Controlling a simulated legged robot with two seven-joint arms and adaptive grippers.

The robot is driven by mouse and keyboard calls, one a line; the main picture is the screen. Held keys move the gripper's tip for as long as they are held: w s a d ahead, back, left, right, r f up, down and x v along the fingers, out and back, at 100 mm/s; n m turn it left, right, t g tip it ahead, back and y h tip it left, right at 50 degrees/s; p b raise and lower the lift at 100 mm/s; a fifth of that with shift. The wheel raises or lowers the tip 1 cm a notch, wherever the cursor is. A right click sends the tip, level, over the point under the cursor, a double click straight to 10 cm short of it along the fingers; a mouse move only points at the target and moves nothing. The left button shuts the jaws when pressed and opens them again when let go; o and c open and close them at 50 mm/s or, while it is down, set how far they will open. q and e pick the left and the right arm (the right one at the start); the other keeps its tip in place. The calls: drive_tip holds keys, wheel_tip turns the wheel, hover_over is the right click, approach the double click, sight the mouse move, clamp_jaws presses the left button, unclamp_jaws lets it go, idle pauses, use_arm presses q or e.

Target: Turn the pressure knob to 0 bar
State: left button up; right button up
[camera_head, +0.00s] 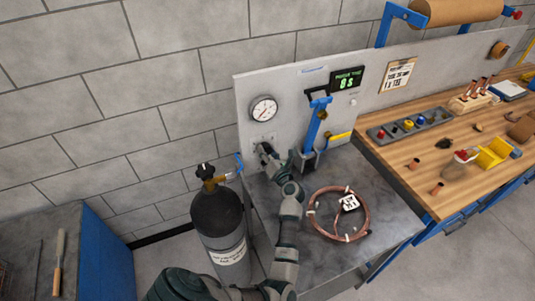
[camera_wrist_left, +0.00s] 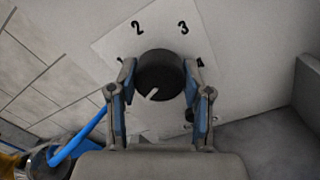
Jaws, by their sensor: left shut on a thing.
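The pressure knob (camera_wrist_left: 158,76) is a black round knob with a white pointer mark, on a white dial plate (camera_wrist_left: 108,50) with the digits 2 and 3 visible. The pointer mark is at the lower left of the knob's face in the left wrist view. My left gripper (camera_wrist_left: 160,88) has a finger on each side of the knob and is shut on it. In the head view my left gripper (camera_head: 268,152) is at the panel (camera_head: 250,97), below the round pressure gauge (camera_head: 264,109), and hides most of the knob. My right gripper is not in view.
A dark gas cylinder (camera_head: 219,222) with a blue hose stands left of the bench. A coiled copper tube (camera_head: 314,213) lies on the grey bench, right of my arm. A blue clamp stand (camera_head: 313,127) is close to the right of my gripper. A wooden workbench (camera_head: 400,158) extends right.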

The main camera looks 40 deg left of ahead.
sight(263, 126)
use_arm(q)
drive_tip(key=shift+f+n+b, duration=0.3)
drive_tip(key=shift+f+n, duration=0.1)
drive_tip(key=shift+n, duration=0.2)
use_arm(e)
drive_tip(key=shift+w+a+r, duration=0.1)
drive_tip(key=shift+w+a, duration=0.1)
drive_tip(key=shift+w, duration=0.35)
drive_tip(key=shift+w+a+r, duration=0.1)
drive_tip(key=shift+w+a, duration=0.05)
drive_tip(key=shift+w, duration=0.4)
use_arm(q)
drive_tip(key=o, duration=1.2)
drive_tip(key=shift+c, duration=0.2)
drive_tip(key=shift+w+r, duration=0.1)
drive_tip(key=shift+r, duration=0.05)
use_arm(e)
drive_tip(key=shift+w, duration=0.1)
use_arm(q)
drive_tip(key=shift+r, duration=0.25)
wheel_tip(263, 126, up, 10)
drive_tip(key=shift+f, duration=0.25)
